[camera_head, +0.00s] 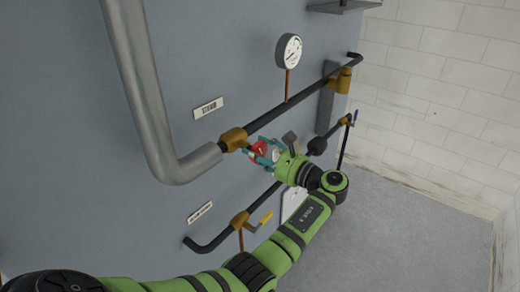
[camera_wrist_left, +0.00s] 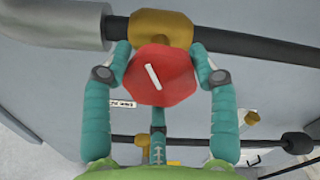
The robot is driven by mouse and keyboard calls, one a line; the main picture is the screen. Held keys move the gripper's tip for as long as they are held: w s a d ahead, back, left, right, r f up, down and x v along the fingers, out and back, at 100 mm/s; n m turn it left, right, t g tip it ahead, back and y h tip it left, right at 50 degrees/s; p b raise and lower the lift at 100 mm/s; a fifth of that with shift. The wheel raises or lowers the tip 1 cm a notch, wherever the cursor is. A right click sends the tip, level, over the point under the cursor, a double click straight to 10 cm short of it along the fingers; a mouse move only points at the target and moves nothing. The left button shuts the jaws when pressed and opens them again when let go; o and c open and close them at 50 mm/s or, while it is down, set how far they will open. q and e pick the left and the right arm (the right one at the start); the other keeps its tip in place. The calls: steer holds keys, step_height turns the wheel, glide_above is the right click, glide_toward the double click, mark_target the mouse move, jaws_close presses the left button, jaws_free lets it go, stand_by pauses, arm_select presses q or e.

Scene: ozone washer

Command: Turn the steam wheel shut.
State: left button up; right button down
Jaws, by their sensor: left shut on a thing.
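The red steam wheel (camera_head: 259,147) sits on the brass valve body (camera_head: 233,139) of the upper black pipe, below the "STEAM" label (camera_head: 208,108). It is partly hidden by my left gripper (camera_head: 262,152), whose teal fingers are shut around it. In the left wrist view the wheel (camera_wrist_left: 177,88) faces the camera, with a slanted white mark on its face. One finger is on each side of it, and a third finger shows below. My right gripper is not in view.
A pressure gauge (camera_head: 288,50) stands above the upper pipe. A thick grey insulated pipe (camera_head: 140,80) bends into the valve from the left. Below my arm, a lower pipe carries a yellow-handled valve (camera_head: 266,219). Open floor (camera_head: 410,235) lies at the right.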

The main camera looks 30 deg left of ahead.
arm_select(q)
steer(key=m, duration=0.3)
steer(key=shift+a+r, duration=0.1)
steer(key=shift+r, duration=0.15)
steer(key=shift+r+m, duration=0.1)
steer(key=shift+m, duration=0.6)
steer(key=shift+w+r, duration=0.1)
steer(key=shift+r, duration=0.05)
steer(key=o, duration=1.2)
steer(key=shift+c, duration=0.2)
steer(key=shift+a+f, duration=0.15)
steer(key=shift+f, duration=0.05)
steer(key=shift+d, duration=0.2)
steer(key=s+d, duration=0.1)
steer(key=d, duration=1)
steer(key=shift+d, duration=0.35)
